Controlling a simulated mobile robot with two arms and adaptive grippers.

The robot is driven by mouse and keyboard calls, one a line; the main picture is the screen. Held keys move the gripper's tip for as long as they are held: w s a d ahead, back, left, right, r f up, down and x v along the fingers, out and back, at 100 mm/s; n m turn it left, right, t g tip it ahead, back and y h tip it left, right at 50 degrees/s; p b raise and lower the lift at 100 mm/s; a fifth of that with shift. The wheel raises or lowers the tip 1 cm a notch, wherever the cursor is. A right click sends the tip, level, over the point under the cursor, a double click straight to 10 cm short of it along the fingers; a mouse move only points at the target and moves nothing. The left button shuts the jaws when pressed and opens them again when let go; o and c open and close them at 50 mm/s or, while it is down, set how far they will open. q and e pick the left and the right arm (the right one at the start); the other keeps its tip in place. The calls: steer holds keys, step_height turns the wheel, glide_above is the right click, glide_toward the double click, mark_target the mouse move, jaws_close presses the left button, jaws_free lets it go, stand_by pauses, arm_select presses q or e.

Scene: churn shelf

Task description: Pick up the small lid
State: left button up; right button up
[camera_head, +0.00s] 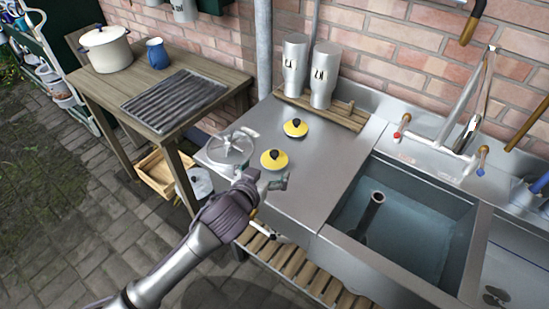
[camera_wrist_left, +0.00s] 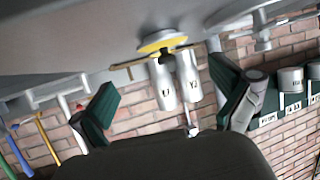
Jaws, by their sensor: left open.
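Two yellow lids with black knobs lie on the steel counter. One is the nearer lid (camera_head: 274,161), and the other lies farther back (camera_head: 295,128); the farther one looks slightly smaller, but I cannot tell surely which is the small lid. My left gripper (camera_head: 265,181) is open and empty, just in front of the nearer lid and apart from it. In the left wrist view, which is upside down, a yellow lid (camera_wrist_left: 160,44) shows beyond and between the spread fingers of the left gripper (camera_wrist_left: 172,108). My right gripper is out of view.
A round metal piece (camera_head: 230,148) stands left of the gripper. Two steel canisters (camera_head: 323,75) stand on a wooden rack behind the lids. A sink basin with water (camera_head: 400,220) lies right. A wooden table (camera_head: 150,88) holds a pot and blue mug.

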mark_target(274, 159)
arm_select(q)
steer(key=shift+x, duration=1.2)
steer(key=shift+w+f, duration=0.25)
steer(key=shift+w, duration=0.15)
steer(key=x, duration=0.4)
steer(key=shift+w+a+f+p, duration=0.2)
steer(key=shift+f+p, duration=0.1)
steer(key=shift+f, duration=0.1)
steer(key=shift+c, duration=0.7)
steer(key=c, duration=1)
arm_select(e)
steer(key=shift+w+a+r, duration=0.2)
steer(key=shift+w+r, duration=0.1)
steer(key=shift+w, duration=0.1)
arm_select(q)
steer(key=shift+r, duration=0.1)
